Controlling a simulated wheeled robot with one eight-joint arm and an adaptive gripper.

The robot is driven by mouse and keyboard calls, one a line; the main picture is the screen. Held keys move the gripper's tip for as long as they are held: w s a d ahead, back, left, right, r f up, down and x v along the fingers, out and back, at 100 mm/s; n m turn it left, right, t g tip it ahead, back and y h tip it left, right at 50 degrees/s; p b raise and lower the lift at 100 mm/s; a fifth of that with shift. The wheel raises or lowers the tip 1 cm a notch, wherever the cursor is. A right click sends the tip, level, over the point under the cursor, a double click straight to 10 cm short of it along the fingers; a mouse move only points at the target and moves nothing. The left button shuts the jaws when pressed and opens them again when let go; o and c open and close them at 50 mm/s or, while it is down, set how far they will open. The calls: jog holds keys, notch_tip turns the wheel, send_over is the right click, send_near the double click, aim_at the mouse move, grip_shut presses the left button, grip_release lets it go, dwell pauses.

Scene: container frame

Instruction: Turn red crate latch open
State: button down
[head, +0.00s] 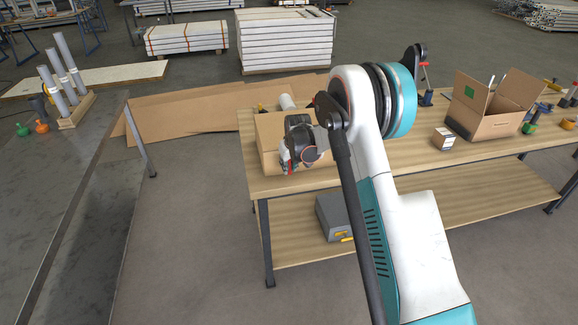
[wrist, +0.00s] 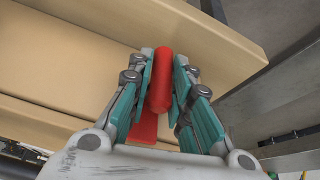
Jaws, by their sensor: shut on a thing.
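The red latch (wrist: 161,80) shows in the wrist view as a rounded upright bar between the fingers, with a flat red part (wrist: 146,126) below it. It is on the tan crate (wrist: 60,70), whose plain faces and edge fill the upper left of that view. My gripper (wrist: 164,58) is shut on the red bar, with a teal-grey finger along each side. In the head view my gripper (head: 290,162) is at the front of a tan box (head: 268,131) on the table's left end. My arm hides part of this box, and the latch's angle is hard to tell there.
The wooden table (head: 400,165) has a lower shelf with a grey case (head: 333,218).

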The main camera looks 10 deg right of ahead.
jog(key=h+b, duration=0.2)
jog(key=h, duration=0.1)
jog(key=a+n+h+b, duration=0.1)
jog(key=h, duration=0.1)
jog(key=shift+f+b, duration=0.25)
jog(key=shift+b, duration=0.1)
jog(key=h+b, duration=0.3)
jog(key=shift+f+n+t+h, duration=0.15)
jog(key=shift+n+t+h, duration=0.15)
jog(key=shift+n, duration=0.1)
jog(key=h+b, duration=0.2)
jog(key=n+h+b, duration=0.1)
jog(key=h+b, duration=0.1)
jog(key=shift+a+f+t, duration=0.15)
jog(key=shift+f+t, duration=0.1)
jog(key=shift+t, duration=0.05)
jog(key=shift+n+t+h+b, duration=0.4)
jog(key=shift+n+h+b, duration=0.2)
jog(key=shift+h+b, duration=1.1)
jog(key=shift+s, duration=0.1)
jog(key=c, duration=1.5)
grip_release()
jog(key=shift+r, duration=0.1)
